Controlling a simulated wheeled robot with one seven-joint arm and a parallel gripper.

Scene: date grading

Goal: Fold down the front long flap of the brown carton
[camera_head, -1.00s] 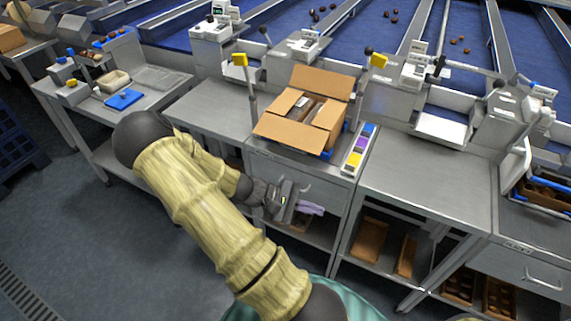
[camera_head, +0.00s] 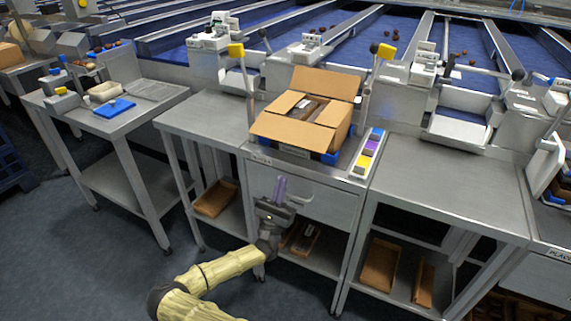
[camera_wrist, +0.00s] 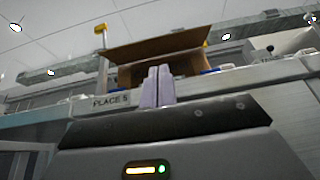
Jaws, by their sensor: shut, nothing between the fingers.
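The brown carton (camera_head: 334,115) stands on the metal bench in the middle of the head view. Its front long flap (camera_head: 291,131) sticks out toward me, the side flaps lie inward, and the back long flap (camera_head: 325,83) stands up. A dark item with a pale label shows inside between the flaps. In the wrist view the carton (camera_wrist: 186,66) is ahead and above, seen from below. My gripper (camera_head: 281,184), with pale purple fingers, is shut and empty in front of the bench drawer, below the carton and apart from it. Its fingers (camera_wrist: 157,86) point up toward the carton.
The bench drawer (camera_head: 310,197) is close behind my gripper. A strip of coloured blocks (camera_head: 368,154) lies right of the carton. Posts with yellow tops (camera_head: 236,50) rise on both sides. The bench top (camera_head: 440,185) to the right is clear.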

